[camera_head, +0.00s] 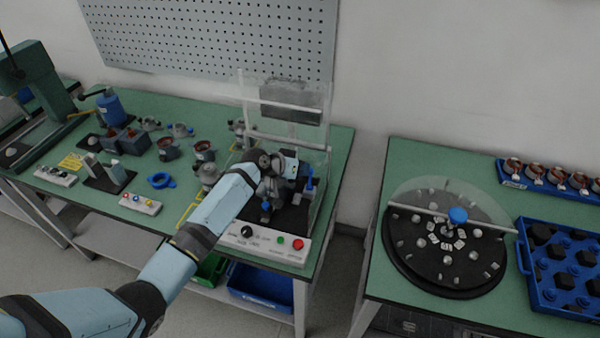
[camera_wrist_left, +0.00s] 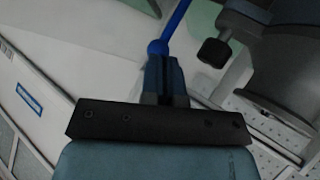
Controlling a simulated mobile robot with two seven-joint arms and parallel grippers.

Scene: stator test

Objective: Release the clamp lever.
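The test station (camera_head: 262,238) stands at the right end of the left bench, with a clear guard around its fixture. My left gripper (camera_head: 288,165) is at the fixture, where its fingers are small and partly hidden. In the left wrist view, the clamp lever (camera_wrist_left: 175,24) is a blue rod with a round knob. The left gripper's dark fingers (camera_wrist_left: 163,68) are close together, with the knob at their tips. They appear shut on it, though the contact is partly hidden. My right gripper is not in view.
The guard's clear panel and white bars (camera_head: 290,106) rise close behind my gripper. Buttons line the station's front. Stator parts and small stands cover the left bench. Past a floor gap, the right bench holds a round turntable (camera_head: 447,281) and a blue tray (camera_head: 526,262).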

